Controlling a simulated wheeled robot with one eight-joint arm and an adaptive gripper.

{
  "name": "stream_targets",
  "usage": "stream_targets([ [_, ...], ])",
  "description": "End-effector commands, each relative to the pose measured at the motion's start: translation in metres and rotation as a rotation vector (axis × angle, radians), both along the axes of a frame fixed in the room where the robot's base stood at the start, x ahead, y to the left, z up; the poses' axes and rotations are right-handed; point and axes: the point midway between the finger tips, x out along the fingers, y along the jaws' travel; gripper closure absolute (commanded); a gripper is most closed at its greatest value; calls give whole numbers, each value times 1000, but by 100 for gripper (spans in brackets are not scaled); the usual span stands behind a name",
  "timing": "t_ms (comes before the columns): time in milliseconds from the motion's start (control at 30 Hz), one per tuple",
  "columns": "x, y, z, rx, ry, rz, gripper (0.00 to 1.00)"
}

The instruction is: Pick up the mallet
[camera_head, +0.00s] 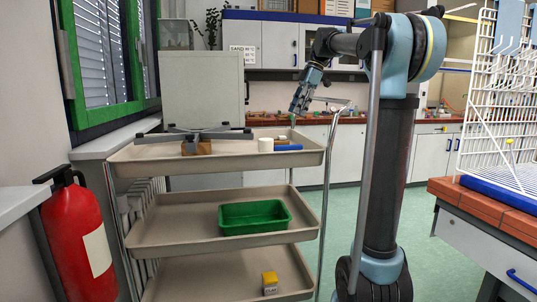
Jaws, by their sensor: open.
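What looks like the mallet lies on the top shelf of the beige trolley (140,153), near its right end. It has a white cylindrical head (265,144) at the left and a blue handle (289,148) to the right. My gripper (298,108) is above and a little right of the handle in the picture, pointing down, open and apart from it. The gap between its fingers is small in this view and hard to make out.
A dark cross-shaped stand (207,133) and a brown block (197,148) share the top shelf. The middle shelf holds a green tray (254,216), the bottom a yellow-topped box (270,283). A red extinguisher (80,240) stands left, a white wire rack (500,110) right.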

Motion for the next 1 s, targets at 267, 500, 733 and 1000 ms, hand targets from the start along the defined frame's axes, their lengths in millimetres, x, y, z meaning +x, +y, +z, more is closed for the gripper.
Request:
stream_targets([
  [267, -5, 17, -41, 0, -1, 3, 57],
  [500, -9, 32, -80, 0, -1, 2, 57],
  [733, -12, 42, -105, 0, 0, 1, 57],
  [1000, -14, 50, -123, 0, 1, 1, 57],
])
